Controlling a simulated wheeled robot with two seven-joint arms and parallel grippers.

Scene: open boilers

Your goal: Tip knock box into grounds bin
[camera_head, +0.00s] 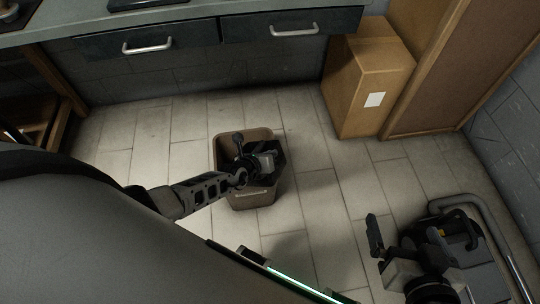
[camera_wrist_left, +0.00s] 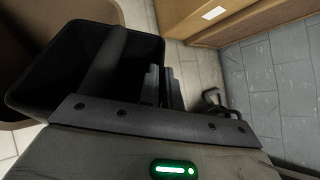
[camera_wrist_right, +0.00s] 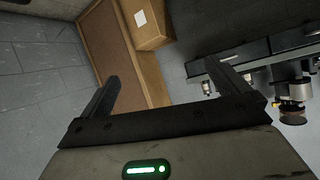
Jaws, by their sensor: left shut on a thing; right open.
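The brown grounds bin (camera_head: 256,198) stands on the floor in the middle of the head view. Its wall also shows at the left of the left wrist view (camera_wrist_left: 40,22). The black knock box (camera_head: 277,152) is over the bin's mouth, at its right side, and looks tilted. In the left wrist view the knock box (camera_wrist_left: 30,90) shows a dark inside with a bar across it; any contents are too dark to tell. My left gripper (camera_wrist_left: 162,82) is shut on the box's wall. My right gripper (camera_wrist_right: 167,88) is open and empty, away from the bin.
A cardboard box (camera_head: 368,85) stands on the floor behind and right of the bin, beside a tall brown panel (camera_head: 440,75). A counter with drawers (camera_head: 215,38) runs along the back. Tiled floor (camera_head: 315,190) around the bin is clear.

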